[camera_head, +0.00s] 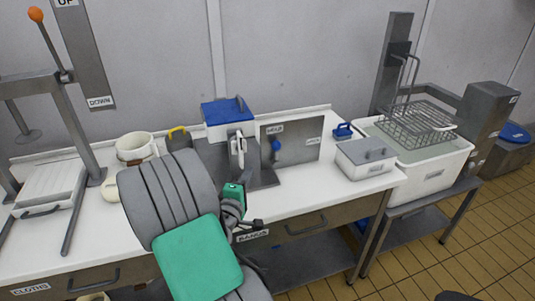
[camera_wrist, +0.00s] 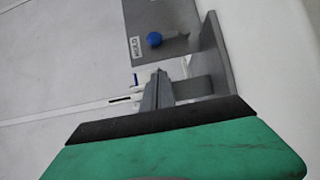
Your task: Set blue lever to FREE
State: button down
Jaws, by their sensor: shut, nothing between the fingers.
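The blue lever (camera_head: 276,145) is on an upright grey plate (camera_head: 300,150) at the back of the worktop. Its round blue knob stands up, just below a label that appears to read HELD (camera_head: 275,129). A second label (camera_head: 313,140) lies to its right, too small to read surely. In the wrist view the blue knob (camera_wrist: 154,39) shows turned sideways beside a label. My gripper (camera_wrist: 158,88) is shut and empty, short of the knob and apart from it. In the head view my arm comes from below, left of the lever; the fingertips are hard to make out.
A white box with a blue lid (camera_head: 228,112) stands just left of the plate. Beyond is a tub with a wire basket (camera_head: 415,125).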

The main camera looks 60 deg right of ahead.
aim_at(276, 151)
jog(key=d+p, duration=0.4)
jog(key=d, duration=0.8)
jog(key=shift+s+d+p, duration=0.2)
jog(key=shift+d+p, duration=0.1)
jog(key=shift+r, duration=0.15)
